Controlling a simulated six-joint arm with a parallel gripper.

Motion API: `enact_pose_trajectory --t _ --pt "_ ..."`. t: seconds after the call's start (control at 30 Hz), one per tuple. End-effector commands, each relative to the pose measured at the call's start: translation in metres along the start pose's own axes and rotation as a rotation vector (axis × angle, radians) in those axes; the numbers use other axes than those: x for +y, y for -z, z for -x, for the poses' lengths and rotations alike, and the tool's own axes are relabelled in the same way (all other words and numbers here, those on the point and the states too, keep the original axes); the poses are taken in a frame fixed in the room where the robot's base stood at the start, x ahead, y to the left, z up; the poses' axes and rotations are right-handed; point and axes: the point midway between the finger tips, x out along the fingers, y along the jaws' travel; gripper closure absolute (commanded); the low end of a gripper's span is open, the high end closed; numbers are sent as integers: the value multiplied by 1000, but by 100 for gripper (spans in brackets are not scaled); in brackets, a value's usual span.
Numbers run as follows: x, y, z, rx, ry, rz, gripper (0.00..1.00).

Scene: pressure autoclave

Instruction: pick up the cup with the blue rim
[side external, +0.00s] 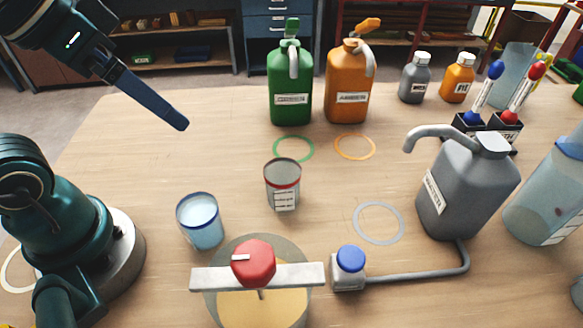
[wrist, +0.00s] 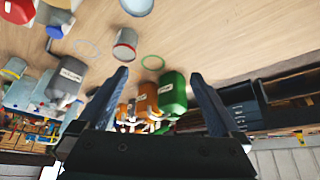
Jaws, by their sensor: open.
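The cup with the blue rim (side external: 200,222) stands upright on the table at the lower left of the side external view, holding something pale blue. In the wrist view it appears to be the cup cut off by the top edge (wrist: 137,6). A cup with a red rim (side external: 283,185) stands to its right and farther back; it also shows in the wrist view (wrist: 125,45). My gripper (side external: 180,123) is raised above the table's left side, well apart from both cups. In the wrist view its fingers (wrist: 159,74) are spread with nothing between them.
A round vessel with a crossbar and red knob (side external: 254,263) stands close to the blue-rimmed cup's lower right. Green (side external: 291,90) and orange (side external: 348,90) jugs stand behind. A grey jug (side external: 464,190) is at right. The table's left middle is clear.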

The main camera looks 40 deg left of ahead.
Motion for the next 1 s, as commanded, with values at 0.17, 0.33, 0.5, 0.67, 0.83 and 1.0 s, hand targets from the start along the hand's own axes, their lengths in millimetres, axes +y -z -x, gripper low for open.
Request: enact_pose_trajectory --t 0.17,0.33,0.5,0.67,0.83,1.0 --pt "3 -14 -9 -215 -33 185 0" --pt "12 -28 -16 -476 -82 427 0" --pt "24 -33 -14 -796 -159 734 0" --pt "32 -26 -8 -1030 -232 954 0" --pt "33 -14 -2 -1217 -303 1119 0" --pt "30 1 3 -1383 -378 1257 0"
